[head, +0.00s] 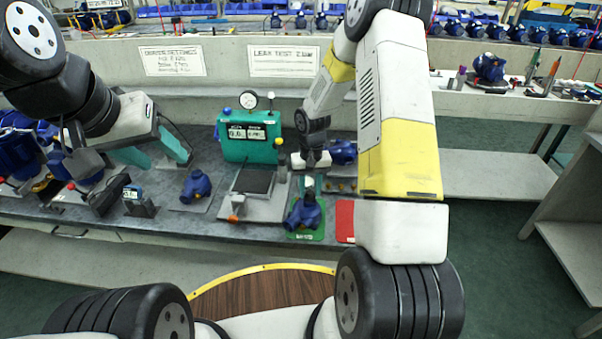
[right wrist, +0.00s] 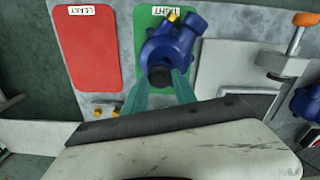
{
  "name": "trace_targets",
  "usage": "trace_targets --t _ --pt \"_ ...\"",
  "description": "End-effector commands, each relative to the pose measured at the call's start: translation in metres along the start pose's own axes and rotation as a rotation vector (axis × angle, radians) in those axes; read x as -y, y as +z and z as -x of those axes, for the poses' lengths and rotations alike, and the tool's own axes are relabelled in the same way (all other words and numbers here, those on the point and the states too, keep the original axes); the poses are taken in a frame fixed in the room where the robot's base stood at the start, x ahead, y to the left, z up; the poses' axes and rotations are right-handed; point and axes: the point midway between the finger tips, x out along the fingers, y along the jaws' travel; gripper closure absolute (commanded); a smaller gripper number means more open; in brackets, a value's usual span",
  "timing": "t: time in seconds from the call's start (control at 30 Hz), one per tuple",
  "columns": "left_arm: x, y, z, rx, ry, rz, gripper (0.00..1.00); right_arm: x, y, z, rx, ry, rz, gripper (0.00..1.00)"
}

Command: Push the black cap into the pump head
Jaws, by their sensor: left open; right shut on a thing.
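The blue pump head (head: 304,214) sits on the green mat (head: 318,234) labelled "TIGHT". It also shows in the right wrist view (right wrist: 176,40), with a small yellow part at its far end. My right gripper (head: 308,184) is right above the pump head and points down at it. In the right wrist view, its teal fingers (right wrist: 160,88) are shut on the black cap (right wrist: 160,77). The cap is at the pump head's near opening; I cannot tell how deep it sits. My left gripper (head: 160,158) is open and empty over the bench's left part, away from the pump head.
A red mat (right wrist: 86,55) labelled "LEAKY" lies beside the green one. A teal tester (head: 250,137) with a gauge stands behind. A fixture with an orange handle (right wrist: 303,28) is near the pump head. Another blue pump head (head: 196,186) lies further left on the grey bench.

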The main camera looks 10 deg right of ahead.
Motion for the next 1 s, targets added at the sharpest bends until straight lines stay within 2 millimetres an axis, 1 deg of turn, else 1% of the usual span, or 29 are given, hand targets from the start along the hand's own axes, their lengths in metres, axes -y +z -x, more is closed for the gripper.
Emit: trace_targets --t 0.87,0.9,0.97,1.0 --pt "0.0000 0.0000 0.0000 0.000 0.000 0.000 0.51 0.0004 -0.0003 -0.0093 -0.001 -0.001 0.000 1.00" --pt "0.0000 0.0000 0.0000 0.000 0.000 0.000 0.51 0.0004 -0.0004 -0.0096 -0.001 -0.001 0.000 0.65" --pt "0.0000 0.0000 0.0000 0.000 0.000 0.000 0.51 0.0004 -0.0004 -0.0094 -0.001 -0.001 0.000 0.53" --pt "0.0000 0.0000 0.0000 0.000 0.000 0.000 0.51 0.0004 -0.0004 -0.0094 -0.001 -0.001 0.000 0.45"
